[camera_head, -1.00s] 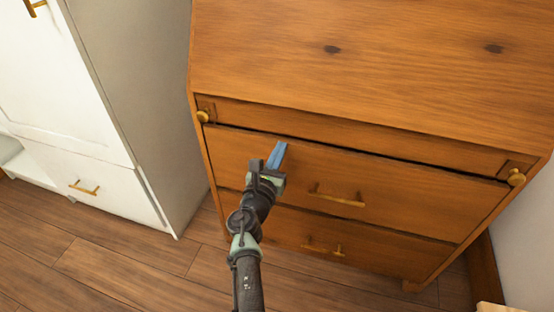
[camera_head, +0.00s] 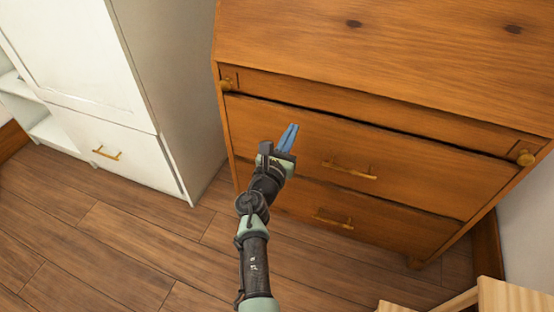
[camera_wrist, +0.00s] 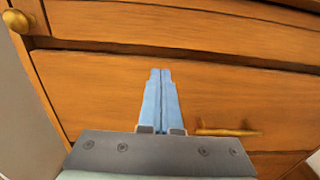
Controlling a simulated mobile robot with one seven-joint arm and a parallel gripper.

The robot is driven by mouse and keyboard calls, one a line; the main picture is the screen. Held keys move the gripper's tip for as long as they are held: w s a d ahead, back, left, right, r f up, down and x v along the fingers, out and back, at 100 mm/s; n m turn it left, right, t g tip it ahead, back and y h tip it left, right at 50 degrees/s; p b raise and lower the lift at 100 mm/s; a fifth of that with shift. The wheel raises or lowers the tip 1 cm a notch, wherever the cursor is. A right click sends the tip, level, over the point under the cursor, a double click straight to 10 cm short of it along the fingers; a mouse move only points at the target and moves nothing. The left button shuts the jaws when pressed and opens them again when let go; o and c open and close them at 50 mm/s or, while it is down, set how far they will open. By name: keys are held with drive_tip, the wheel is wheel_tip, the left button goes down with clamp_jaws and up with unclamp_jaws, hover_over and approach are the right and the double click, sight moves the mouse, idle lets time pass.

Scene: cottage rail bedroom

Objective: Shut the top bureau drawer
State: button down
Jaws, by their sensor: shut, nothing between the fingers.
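The wooden bureau (camera_head: 390,60) stands at the right in the head view. Its top drawer (camera_head: 420,167) has a brass bar handle (camera_head: 349,170) and a dark gap along its upper edge. How far it stands out is hard to tell. My gripper (camera_head: 290,127), with blue fingers, is in front of the drawer's left part, left of the handle. In the wrist view the shut, empty fingers (camera_wrist: 163,72) point at the drawer front (camera_wrist: 95,85), with the handle (camera_wrist: 226,132) to their right. I cannot tell whether the fingertips touch the drawer.
A lower drawer (camera_head: 300,200) with its own brass handle (camera_head: 334,220) is below. Brass knobs (camera_head: 226,85) flank the panel above. A white cabinet (camera_head: 100,80) stands at the left. Light wooden furniture (camera_head: 515,300) is at the bottom right. Wooden floor (camera_head: 110,235) is clear in front.

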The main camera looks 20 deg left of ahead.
drive_tip(key=s+p, duration=0.3)
drive_tip(key=s, duration=0.6)
drive_tip(key=w+d+r+m+t+h, duration=0.1)
drive_tip(key=d+r+m, duration=0.3)
drive_tip(key=r+m, duration=0.45)
drive_tip(key=w+d+r+m+t+h, duration=0.15)
drive_tip(key=d+r+m, duration=0.35)
drive_tip(key=r, duration=0.7)
drive_tip(key=d+r+m+h, duration=0.2)
drive_tip(key=d+r+m, duration=0.1)
drive_tip(key=r+m, duration=0.65)
drive_tip(key=s+d+r+m+t+y, duration=0.2)
drive_tip(key=s+r+m+t, duration=0.2)
drive_tip(key=s+r+m, duration=0.55)
drive_tip(key=s+d+r+m+t+y, duration=0.35)
drive_tip(key=s+r, duration=0.75)
drive_tip(key=r, duration=0.6)
wheel_tip(320, 180, up, 31)
drive_tip(key=w+a+h+p, duration=0.1)
drive_tip(key=p, duration=3)
drive_tip(key=shift+w+g, duration=0.2)
drive_tip(key=shift+g, duration=0.1)
